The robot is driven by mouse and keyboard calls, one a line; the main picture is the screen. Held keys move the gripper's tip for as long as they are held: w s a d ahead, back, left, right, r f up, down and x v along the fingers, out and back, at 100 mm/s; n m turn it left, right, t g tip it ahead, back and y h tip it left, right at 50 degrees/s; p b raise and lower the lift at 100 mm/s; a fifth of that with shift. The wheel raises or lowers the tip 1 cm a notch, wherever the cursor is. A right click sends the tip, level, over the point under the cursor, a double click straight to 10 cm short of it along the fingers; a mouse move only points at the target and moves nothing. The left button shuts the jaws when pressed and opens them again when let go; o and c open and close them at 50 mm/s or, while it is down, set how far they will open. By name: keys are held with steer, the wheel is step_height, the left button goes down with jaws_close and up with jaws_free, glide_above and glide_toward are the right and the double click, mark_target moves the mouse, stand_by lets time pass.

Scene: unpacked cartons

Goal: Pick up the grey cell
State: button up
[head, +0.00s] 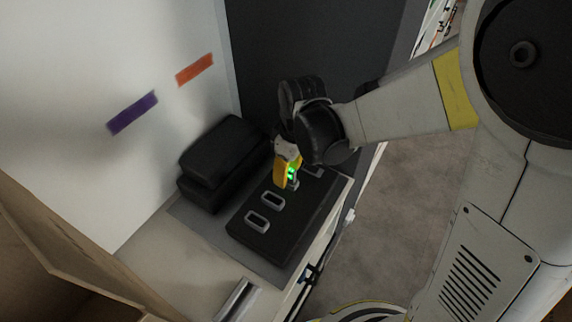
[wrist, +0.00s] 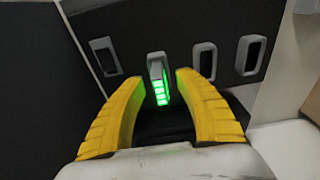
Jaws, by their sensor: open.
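The grey cell (head: 293,177) (wrist: 157,68) stands in a slot of the black dock (head: 262,240) (wrist: 225,82), with bright green bars lit on its side. My gripper (head: 286,170) (wrist: 158,84) is open. In the wrist view its two yellow fingers stand on either side of the cell, with a visible gap on each side. The cell is not gripped. In the head view the fingers partly hide the cell.
A black case (head: 225,158) sits on the counter against the white wall, left of the dock. A cardboard box (head: 75,240) is at the lower left. A small metallic object (head: 237,299) lies near the counter's front. Open floor (head: 375,225) shows right of the counter.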

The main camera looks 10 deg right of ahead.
mark_target(290, 169)
steer(key=shift+r, duration=0.1)
jaws_close()
steer(key=shift+r, duration=0.1)
steer(key=shift+r+p, duration=0.25)
steer(key=shift+p, duration=0.05)
steer(key=r, duration=0.1)
steer(key=r+p, duration=0.1)
steer(key=r, duration=0.2)
steer(key=shift+s+d+r+p, duration=0.1)
steer(key=shift+s+d+p, duration=0.15)
steer(key=shift+d+p, duration=0.1)
steer(key=s+d+r+p, duration=0.3)
steer(key=s+d+r, duration=0.3)
steer(key=s+d, duration=0.1)
steer(key=shift+d, duration=0.7)
